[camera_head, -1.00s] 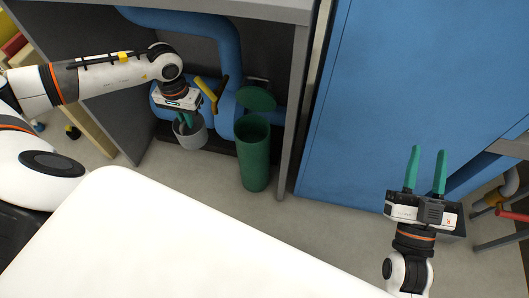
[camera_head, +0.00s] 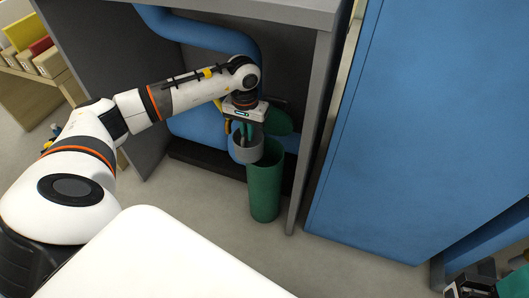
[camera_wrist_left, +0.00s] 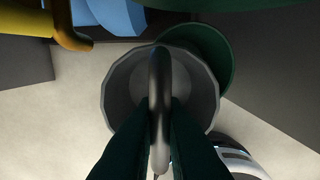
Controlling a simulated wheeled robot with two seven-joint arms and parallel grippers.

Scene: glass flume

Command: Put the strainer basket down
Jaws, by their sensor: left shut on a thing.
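The grey strainer basket (camera_head: 246,154) hangs from my left gripper (camera_head: 245,132), which is shut on its handle. In the left wrist view the handle (camera_wrist_left: 160,75) crosses the round basket (camera_wrist_left: 115,100) between my green fingers (camera_wrist_left: 160,130). The green strainer housing (camera_head: 264,193) stands on the floor, and the basket overlaps its mouth at the upper left. The housing's rim (camera_wrist_left: 222,55) shows behind the basket in the left wrist view. The basket's height above the rim is unclear. My right gripper (camera_head: 512,281) is cut off at the bottom right corner, its jaws unclear.
A green lid (camera_head: 279,122) stands open behind the housing. A blue pipe (camera_head: 195,28) runs behind my left arm, and a yellow handle (camera_wrist_left: 70,30) is near the basket. A grey cabinet edge (camera_head: 312,130) and blue panel (camera_head: 400,130) stand right. Floor in front (camera_head: 330,255) is clear.

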